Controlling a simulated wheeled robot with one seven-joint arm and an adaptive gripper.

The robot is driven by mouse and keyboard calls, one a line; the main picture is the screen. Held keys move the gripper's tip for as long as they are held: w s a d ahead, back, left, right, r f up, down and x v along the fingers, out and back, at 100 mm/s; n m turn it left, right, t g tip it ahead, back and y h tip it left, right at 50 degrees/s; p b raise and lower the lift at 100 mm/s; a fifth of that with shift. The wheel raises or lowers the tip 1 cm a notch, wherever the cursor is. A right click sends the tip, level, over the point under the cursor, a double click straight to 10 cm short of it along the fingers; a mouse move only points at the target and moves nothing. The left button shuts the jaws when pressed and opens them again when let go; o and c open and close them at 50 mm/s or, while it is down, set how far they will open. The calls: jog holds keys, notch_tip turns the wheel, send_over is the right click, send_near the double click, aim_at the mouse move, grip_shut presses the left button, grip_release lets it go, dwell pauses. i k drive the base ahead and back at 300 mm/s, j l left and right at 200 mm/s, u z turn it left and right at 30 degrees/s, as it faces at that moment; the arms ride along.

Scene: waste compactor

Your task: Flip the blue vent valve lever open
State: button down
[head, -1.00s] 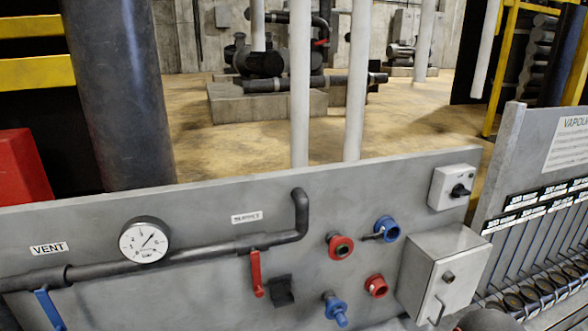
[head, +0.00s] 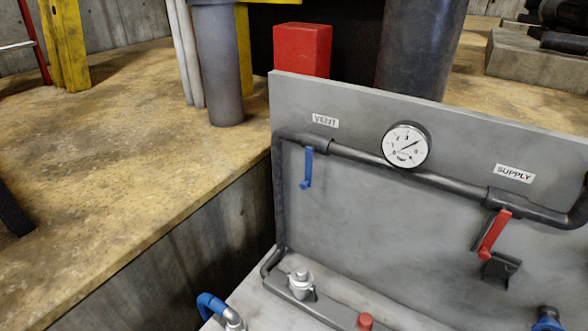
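The blue vent valve lever (head: 307,168) hangs down from the dark pipe on the grey panel (head: 400,222), near the panel's left end. The label VENT (head: 325,120) is just above it. A round white pressure gauge (head: 406,146) sits on the same pipe to its right. My gripper is not in the head view, so its state and its distance from the lever do not show.
A red lever (head: 493,235) hangs under the SUPPLY label (head: 514,173). A metal fitting (head: 301,284) and a blue-ended hose (head: 213,304) are low in front. A red box (head: 302,50) stands behind the panel. The yellowish floor (head: 110,160) at left is open.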

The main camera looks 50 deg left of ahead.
aim_at(309, 149)
jog(key=u, duration=1.85)
